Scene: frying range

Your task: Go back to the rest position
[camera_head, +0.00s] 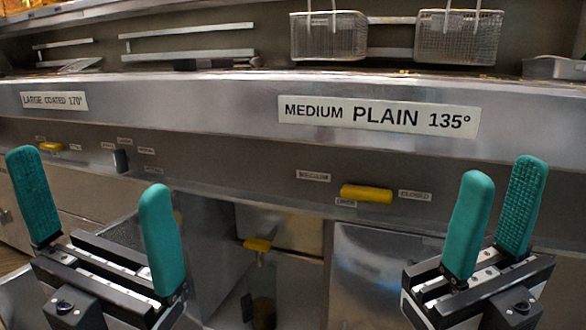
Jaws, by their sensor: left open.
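My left gripper (92,174) is at the lower left, with its two green fingers upright and wide apart, and nothing between them. My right gripper (504,171) is at the lower right. Its two green fingers are upright, with a narrower gap between them and nothing held. Both grippers are in front of the steel fryer front and appear clear of it.
A steel frying range (230,105) spans the view, with labels and yellow handles (366,193) on its front. Two wire baskets (329,36) (459,36) hang at the top. An open cabinet with another yellow handle (257,244) is below.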

